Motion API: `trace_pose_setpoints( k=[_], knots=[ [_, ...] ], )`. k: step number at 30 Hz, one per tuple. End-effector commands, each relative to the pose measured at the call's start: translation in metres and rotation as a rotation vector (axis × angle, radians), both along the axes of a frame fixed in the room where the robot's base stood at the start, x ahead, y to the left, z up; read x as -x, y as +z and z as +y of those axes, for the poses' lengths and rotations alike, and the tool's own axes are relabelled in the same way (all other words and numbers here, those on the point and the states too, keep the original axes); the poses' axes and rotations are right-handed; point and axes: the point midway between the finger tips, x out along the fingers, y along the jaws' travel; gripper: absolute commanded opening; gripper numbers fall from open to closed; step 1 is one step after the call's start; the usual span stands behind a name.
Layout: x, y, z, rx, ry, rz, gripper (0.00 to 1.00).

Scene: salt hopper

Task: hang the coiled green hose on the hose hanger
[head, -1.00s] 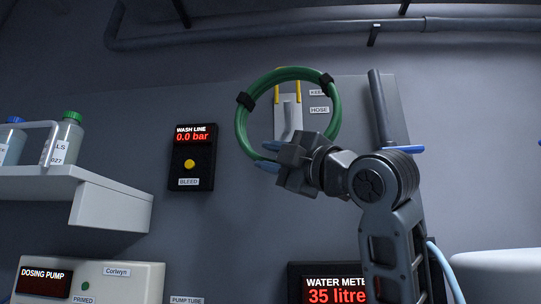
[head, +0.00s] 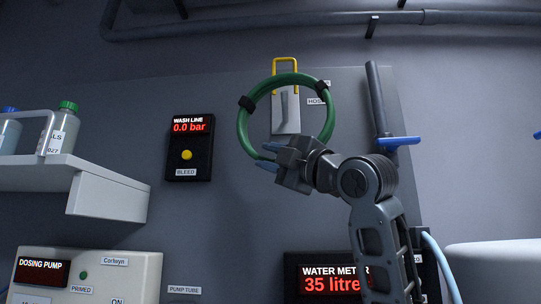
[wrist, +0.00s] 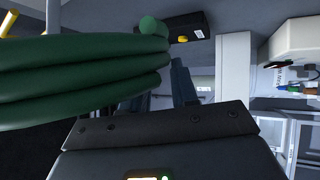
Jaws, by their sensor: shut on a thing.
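The coiled green hose (head: 243,127) is a ring with two black ties, upright before the wall panel in the head view. Its strands fill the left of the wrist view (wrist: 75,80). My gripper (head: 267,156) is shut on the coil's lower left. The hose hanger is a pale plate (head: 280,118) with a grey hook (head: 285,104) and a yellow loop (head: 285,61) at its top. The coil frames the hook in the head view, and the yellow loop rises above the coil's top. I cannot tell whether the coil is around the hook or in front of it.
A blue-handled valve (head: 399,141) on a vertical pipe stands right of the hanger. The wash line box (head: 188,160) is to the left. A shelf (head: 110,187) with bottles juts out at far left.

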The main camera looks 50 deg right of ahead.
Motion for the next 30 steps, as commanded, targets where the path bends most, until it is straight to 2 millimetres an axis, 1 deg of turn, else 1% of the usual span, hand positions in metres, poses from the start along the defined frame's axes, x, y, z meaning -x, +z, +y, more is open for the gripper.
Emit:
trace_pose_setpoints(
  k=[30],
  knots=[
    [-0.032,-0.002,-0.042,0.001,-0.002,-0.002,0.00]
  ],
)
